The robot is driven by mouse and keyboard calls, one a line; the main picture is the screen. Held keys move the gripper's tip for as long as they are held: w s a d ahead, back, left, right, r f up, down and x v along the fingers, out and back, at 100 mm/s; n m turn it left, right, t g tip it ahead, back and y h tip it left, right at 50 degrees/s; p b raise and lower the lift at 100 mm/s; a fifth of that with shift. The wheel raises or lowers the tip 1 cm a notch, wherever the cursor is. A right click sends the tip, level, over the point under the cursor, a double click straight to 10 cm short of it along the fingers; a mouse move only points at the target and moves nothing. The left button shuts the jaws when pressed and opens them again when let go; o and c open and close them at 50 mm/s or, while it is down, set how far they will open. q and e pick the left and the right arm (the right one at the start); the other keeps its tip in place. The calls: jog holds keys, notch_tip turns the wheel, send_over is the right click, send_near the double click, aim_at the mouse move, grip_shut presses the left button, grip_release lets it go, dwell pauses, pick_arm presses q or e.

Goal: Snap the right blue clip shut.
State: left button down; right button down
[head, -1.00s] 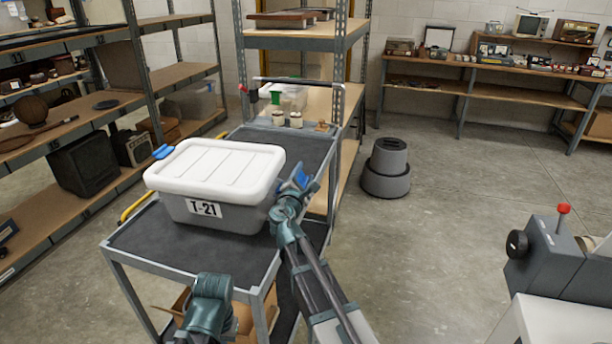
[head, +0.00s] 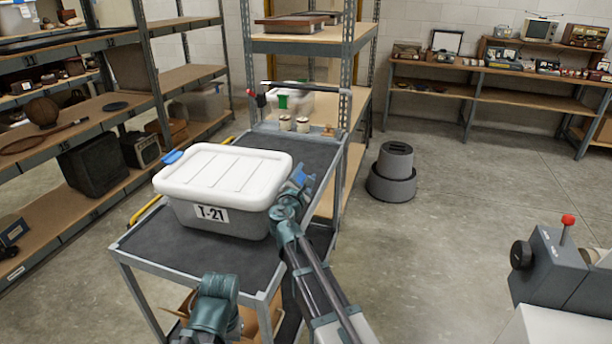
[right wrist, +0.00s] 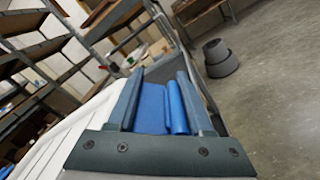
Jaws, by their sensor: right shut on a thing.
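A grey tote (head: 225,219) with a white lid (head: 222,171) and a T-21 label stands on the cart. The left blue clip (head: 172,157) sticks out at the lid's left end. The right blue clip (head: 299,178) is at the lid's right end, partly hidden by my right gripper (head: 297,184). In the right wrist view the blue clip (right wrist: 152,106) lies between the two fingers of my right gripper (right wrist: 160,95), which is shut on it. Whether the clip is latched cannot be seen. My left arm shows at the bottom of the head view; its fingers are not visible.
The cart's dark top (head: 170,249) is clear in front of the tote. Small jars (head: 294,124) stand at its far end, by a shelf rack. A grey step stool (head: 392,172) stands on the floor to the right. A grey machine with a red knob (head: 567,220) is at right.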

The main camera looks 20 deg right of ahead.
jog(key=shift+a, duration=0.15)
jog(key=shift+c, duration=1.5)
grip_release()
jog(key=shift+w, duration=0.1)
jog(key=v, duration=1.3)
jog(key=shift+s+a, duration=0.2)
jog(key=shift+s, duration=0.15)
